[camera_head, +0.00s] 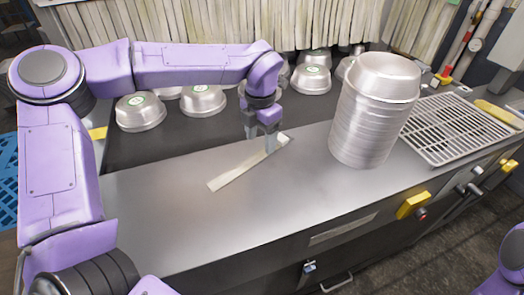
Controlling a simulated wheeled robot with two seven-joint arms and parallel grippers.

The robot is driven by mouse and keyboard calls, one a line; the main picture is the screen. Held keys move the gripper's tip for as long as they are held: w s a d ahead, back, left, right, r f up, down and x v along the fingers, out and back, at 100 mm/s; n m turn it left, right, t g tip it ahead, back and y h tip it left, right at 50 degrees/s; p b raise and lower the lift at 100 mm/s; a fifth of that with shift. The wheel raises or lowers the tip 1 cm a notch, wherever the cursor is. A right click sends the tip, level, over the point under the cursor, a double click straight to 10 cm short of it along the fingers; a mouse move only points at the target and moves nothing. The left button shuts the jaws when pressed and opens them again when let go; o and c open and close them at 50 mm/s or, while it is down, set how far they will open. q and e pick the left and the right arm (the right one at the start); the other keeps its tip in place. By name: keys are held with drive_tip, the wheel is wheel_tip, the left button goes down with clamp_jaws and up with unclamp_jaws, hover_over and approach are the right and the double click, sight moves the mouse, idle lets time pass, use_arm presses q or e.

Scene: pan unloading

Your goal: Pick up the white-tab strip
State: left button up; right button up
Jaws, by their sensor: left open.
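A pale strip (238,169) lies flat and slantwise on the steel counter. Its far end reaches under my left gripper (261,146). My left gripper points down over that far end with its fingers apart, one on each side or close to the strip. I cannot tell whether the fingers touch it. A white tab is not clearly told apart from the rest of the strip. At the bottom right only a purple part of my right arm shows; its gripper is out of view.
A tall stack of steel pans (365,125) stands right of the strip. Several upturned pans (140,113) sit on the dark surface behind. A white wire rack (450,128) lies at the right. The counter (170,220) in front of the strip is clear.

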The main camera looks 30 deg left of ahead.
sight(263, 153)
use_arm(q)
drive_tip(key=f, duration=0.2)
drive_tip(key=w+f, duration=0.1)
drive_tip(key=f, duration=0.1)
drive_tip(key=shift+w+d, duration=0.1)
drive_tip(key=shift+w, duration=0.1)
drive_tip(key=shift+s+r, duration=0.15)
drive_tip(key=shift+s, duration=0.25)
drive_tip(key=shift+w, duration=0.15)
drive_tip(key=c, duration=1.1)
wheel_tip(263, 153, up, 10)
drive_tip(key=shift+f+b, duration=0.1)
drive_tip(key=shift+b, duration=0.2)
drive_tip(key=shift+c, duration=0.3)
